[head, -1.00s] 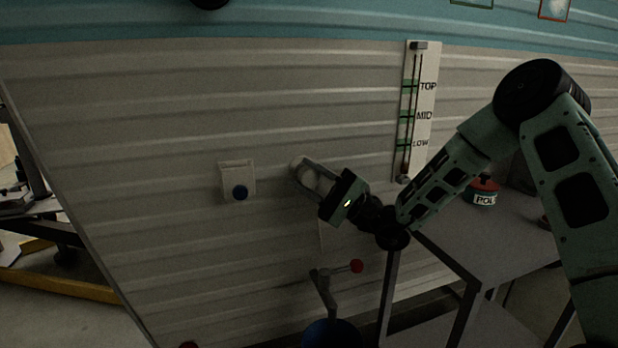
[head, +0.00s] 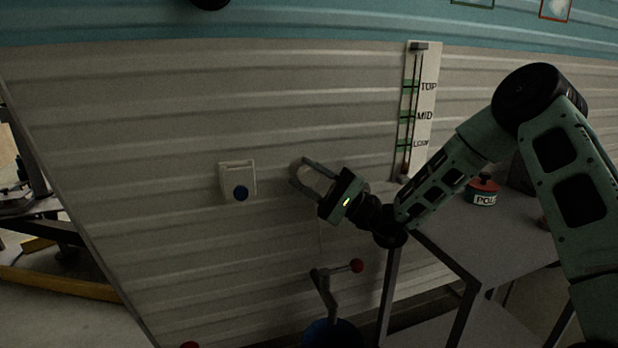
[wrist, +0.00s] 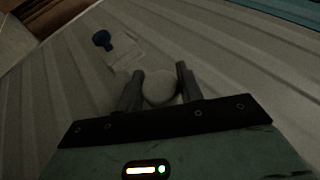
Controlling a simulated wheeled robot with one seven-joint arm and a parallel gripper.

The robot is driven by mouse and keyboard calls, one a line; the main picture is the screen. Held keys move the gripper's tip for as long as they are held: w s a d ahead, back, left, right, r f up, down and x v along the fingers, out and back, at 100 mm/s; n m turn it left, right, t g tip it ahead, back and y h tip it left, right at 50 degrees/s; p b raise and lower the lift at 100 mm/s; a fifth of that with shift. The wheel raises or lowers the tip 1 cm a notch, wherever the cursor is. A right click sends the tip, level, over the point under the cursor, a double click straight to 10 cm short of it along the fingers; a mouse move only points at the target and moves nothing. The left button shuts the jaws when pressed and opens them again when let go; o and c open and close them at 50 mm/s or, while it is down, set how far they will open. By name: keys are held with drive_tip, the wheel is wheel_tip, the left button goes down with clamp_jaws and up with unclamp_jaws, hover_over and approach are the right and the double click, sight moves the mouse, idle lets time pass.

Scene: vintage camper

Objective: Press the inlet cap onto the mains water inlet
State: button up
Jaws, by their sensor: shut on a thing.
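My gripper (head: 299,170) is at the ribbed beige camper wall, its fingers pointing toward the wall. It is shut on a pale round piece, seemingly the inlet cap (wrist: 159,88), which sits between the two fingers in the wrist view. The fingers hide its sides, and I cannot tell whether it touches the wall or a fitting behind it. The blue fitting also shows at upper left in the wrist view (wrist: 102,39). No label tells which fitting is the mains water inlet.
A level gauge (head: 417,110) marked TOP, MID and LOW hangs right of the gripper. A grey table (head: 480,240) with a red-lidded tin (head: 483,191) stands at right. A crank with a red knob (head: 357,265) is below. The wall around the box is clear.

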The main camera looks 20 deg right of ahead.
drive_tip(key=shift+w, duration=0.1)
drive_tip(key=o, duration=1)
drive_tip(key=shift+o, duration=0.2)
